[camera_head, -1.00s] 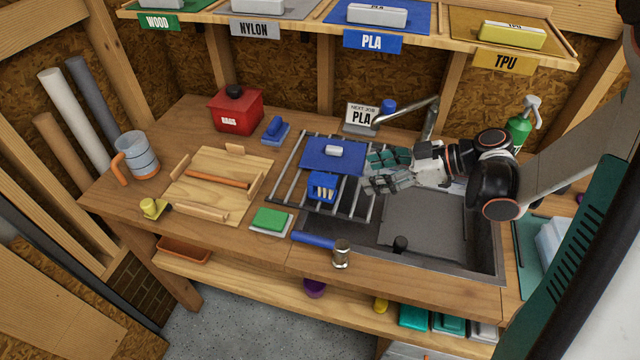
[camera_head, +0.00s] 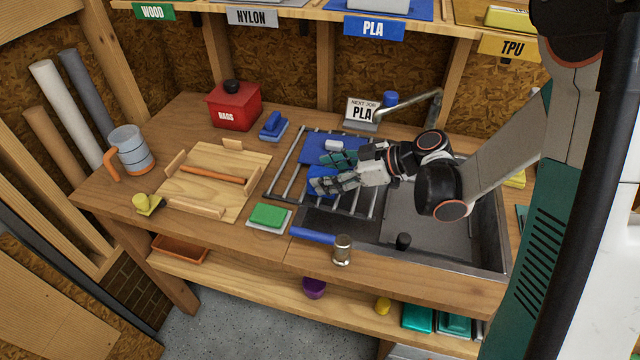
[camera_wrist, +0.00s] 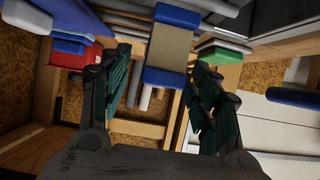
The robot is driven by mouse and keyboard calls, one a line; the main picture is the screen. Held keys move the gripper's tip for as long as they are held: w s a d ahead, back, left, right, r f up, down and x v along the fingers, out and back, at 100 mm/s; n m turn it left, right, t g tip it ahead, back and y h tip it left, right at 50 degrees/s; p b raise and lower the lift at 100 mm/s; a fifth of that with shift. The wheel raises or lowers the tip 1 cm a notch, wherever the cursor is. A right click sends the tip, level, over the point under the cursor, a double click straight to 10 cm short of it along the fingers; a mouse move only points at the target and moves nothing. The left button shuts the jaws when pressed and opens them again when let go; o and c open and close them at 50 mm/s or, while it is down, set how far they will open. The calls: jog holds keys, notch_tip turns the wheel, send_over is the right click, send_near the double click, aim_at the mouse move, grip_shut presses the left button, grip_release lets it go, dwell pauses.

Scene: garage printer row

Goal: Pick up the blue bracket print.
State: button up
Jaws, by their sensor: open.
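The blue bracket print (camera_head: 316,174) stands on the metal rack bars beside the sink, partly hidden behind my fingers. In the wrist view, a blue piece with a tan middle (camera_wrist: 166,78), which looks like the print, shows between the fingers. My gripper (camera_head: 320,171) comes in from the right, its teal and grey fingers open at the print. In the wrist view my gripper (camera_wrist: 163,60) has a finger on each side of the blue piece, with gaps visible. I cannot tell whether a finger touches it.
A blue plate (camera_head: 317,148) with a white piece (camera_head: 333,145) lies just behind. A red box (camera_head: 234,108) stands behind.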

jog(key=c, duration=1.1)
jog(key=shift+r, duration=0.2)
